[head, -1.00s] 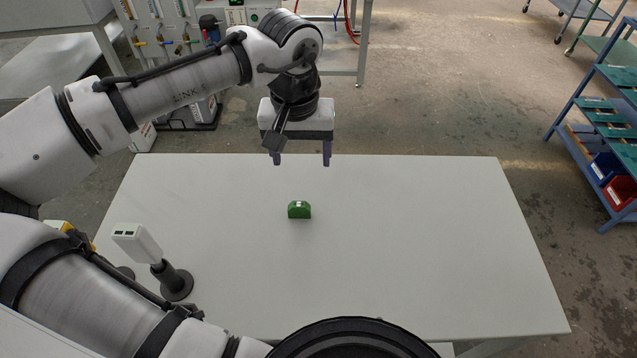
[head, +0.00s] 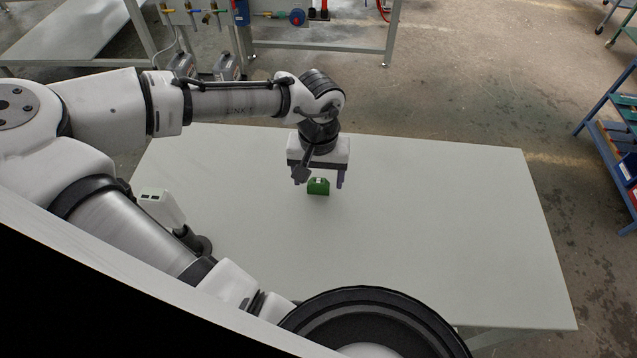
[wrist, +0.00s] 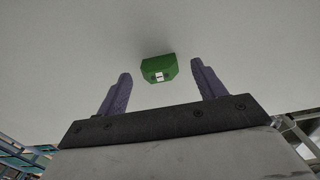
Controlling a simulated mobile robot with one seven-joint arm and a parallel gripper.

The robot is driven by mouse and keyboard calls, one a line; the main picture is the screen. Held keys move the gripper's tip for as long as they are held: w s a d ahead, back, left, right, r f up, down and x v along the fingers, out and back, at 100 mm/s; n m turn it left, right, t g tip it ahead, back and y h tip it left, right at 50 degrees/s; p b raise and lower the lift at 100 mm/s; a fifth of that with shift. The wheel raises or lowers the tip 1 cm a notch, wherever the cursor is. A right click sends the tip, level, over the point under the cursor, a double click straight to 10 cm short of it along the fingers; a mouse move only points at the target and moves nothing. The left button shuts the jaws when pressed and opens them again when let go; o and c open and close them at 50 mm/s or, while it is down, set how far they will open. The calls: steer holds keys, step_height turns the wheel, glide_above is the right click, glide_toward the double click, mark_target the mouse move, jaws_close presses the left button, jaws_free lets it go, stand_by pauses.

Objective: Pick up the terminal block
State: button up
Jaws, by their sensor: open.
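The terminal block (head: 318,187) is a small green piece with a white patch, standing on the white table (head: 420,220). It also shows in the wrist view (wrist: 158,68), between and just beyond the fingertips. My gripper (head: 319,183) is open, with its two purple fingers apart. In the head view it hangs over the far side of the block, one finger to each side. In the wrist view my gripper (wrist: 161,78) is empty, and neither finger appears to touch the block.
A white device on a dark round stand (head: 163,207) is at the table's left, partly behind my arm. The table is clear to the right of the block. A blue shelf rack (head: 612,130) stands on the floor at right.

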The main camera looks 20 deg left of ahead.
steer(key=shift+f, duration=0.9)
steer(key=c, duration=1.1)
steer(key=shift+r, duration=0.15)
step_height(320, 180, up, 20)
steer(key=shift+f+b, duration=0.1)
steer(key=shift+b, duration=0.35)
